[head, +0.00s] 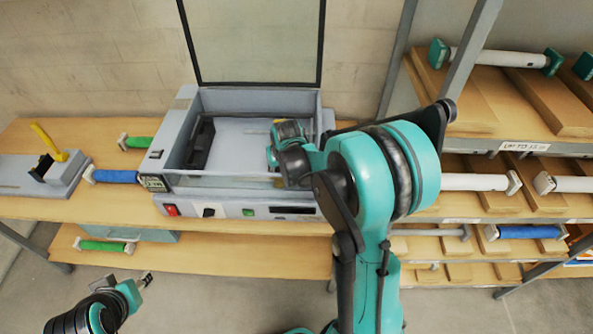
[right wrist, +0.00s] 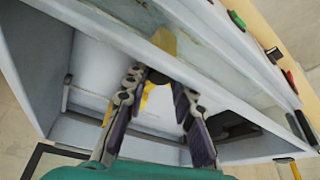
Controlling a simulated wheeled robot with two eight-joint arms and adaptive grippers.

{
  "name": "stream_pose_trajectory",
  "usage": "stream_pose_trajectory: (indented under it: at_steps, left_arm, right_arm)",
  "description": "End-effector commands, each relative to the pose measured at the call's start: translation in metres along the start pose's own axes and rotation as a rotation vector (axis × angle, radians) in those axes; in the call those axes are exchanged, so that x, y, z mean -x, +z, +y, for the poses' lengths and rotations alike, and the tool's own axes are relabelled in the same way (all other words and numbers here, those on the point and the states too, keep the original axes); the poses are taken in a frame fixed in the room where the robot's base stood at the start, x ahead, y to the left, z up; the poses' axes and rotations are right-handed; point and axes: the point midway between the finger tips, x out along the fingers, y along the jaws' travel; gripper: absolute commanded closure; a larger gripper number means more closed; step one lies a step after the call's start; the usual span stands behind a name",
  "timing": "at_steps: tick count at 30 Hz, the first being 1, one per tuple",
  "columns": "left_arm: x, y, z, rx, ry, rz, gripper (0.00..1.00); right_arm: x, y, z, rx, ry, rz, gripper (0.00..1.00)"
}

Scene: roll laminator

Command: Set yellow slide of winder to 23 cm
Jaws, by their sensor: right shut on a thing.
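The winder is a grey open-topped box (head: 185,125) on the bench, with its clear lid raised behind it. My right arm reaches over its right side and covers part of the inside. My right gripper (right wrist: 160,78) is down in the box, and in the right wrist view its fingers close around the yellow slide (right wrist: 143,103). In the head view only a small yellow bit (head: 278,121) shows by the wrist. I cannot read a scale or the slide's setting. My left gripper (head: 144,281) is at the lower left, away from the winder; its opening is too small to tell.
The winder's front panel has a red switch (head: 171,210) and a green button (head: 249,212). A grey device with a yellow lever (head: 47,141) stands at the left. A blue roll (head: 115,176) lies beside the winder. Shelves with rolls stand at the right.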

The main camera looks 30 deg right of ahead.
Motion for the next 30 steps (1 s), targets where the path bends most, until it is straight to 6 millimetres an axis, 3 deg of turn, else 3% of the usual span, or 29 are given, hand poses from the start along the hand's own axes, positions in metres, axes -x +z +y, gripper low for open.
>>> stream_pose_trajectory:
  at_steps: [3,6,16,17,30]
  left_arm:
    - [-0.005,0.004,0.000,0.000,0.000,0.000,0.60]
    - [-0.006,0.005,0.000,0.000,0.000,0.000,0.60]
    - [-0.006,0.004,0.000,0.000,0.000,0.000,0.60]
    - [-0.006,0.004,0.000,0.000,0.000,0.000,0.60]
    - [-0.006,0.004,0.000,0.000,0.000,0.000,0.60]
  right_arm:
    - [-0.005,-0.008,-0.023,0.005,0.000,0.001,1.00]
    - [-0.006,-0.012,-0.033,0.002,0.001,0.001,1.00]
    - [-0.005,-0.014,-0.036,0.000,-0.001,0.002,1.00]
    - [-0.005,-0.014,-0.036,0.000,-0.001,0.002,0.67]
    - [-0.005,-0.013,-0.035,0.000,0.001,0.001,0.67]
